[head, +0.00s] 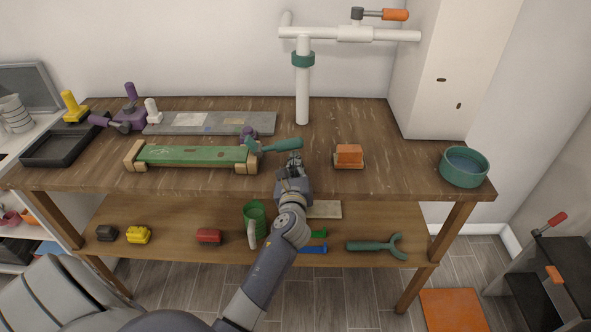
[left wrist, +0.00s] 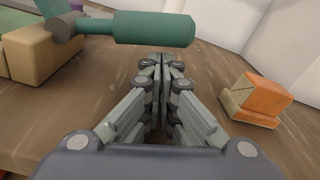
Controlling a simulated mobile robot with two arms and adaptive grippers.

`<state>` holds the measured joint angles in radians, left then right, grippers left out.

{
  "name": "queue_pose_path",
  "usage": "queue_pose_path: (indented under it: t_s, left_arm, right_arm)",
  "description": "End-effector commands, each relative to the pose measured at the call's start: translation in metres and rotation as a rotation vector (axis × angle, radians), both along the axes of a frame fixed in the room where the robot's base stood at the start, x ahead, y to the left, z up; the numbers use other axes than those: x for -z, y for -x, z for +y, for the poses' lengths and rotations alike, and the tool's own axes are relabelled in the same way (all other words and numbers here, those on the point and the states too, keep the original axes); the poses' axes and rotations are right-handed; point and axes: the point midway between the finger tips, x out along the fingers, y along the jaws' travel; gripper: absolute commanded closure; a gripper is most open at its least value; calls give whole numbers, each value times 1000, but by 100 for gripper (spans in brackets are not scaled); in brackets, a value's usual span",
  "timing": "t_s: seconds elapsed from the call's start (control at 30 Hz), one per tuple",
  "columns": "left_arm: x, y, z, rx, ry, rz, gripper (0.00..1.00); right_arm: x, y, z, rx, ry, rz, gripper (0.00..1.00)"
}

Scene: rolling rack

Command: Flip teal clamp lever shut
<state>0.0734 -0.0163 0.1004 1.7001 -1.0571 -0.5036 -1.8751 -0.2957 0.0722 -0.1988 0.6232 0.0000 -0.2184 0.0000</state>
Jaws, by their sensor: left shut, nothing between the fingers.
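The teal clamp lever (head: 282,145) sticks out to the right from a clamp at the right end of a green board (head: 190,156) on the wooden workbench. In the left wrist view the lever's thick teal handle (left wrist: 140,28) lies across the top, joined to a dark pivot at its left. My left gripper (head: 291,160) is shut and empty. Its fingertips are just below and beside the handle; I cannot tell whether they touch it. In the left wrist view the closed fingers (left wrist: 162,62) point toward the handle. My right gripper is not in view.
An orange block (head: 348,156) sits right of my left gripper, and a teal bowl (head: 464,166) stands at the bench's right end. A white post (head: 303,90) rises behind. A grey plank (head: 212,123) lies behind the green board. Bare bench top lies between block and bowl.

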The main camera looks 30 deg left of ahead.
Motion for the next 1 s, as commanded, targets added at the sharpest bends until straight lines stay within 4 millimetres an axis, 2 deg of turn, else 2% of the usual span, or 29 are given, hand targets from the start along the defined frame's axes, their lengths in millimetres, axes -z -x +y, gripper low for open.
queue_pose_path:
  t_s: [0.3,1.0]
  left_arm:
    - [0,-1,1,0,0,0,100]
    - [-12,-2,0,0,85,-55,100]
  right_arm:
    - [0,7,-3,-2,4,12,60]
    - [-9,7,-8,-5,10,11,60]
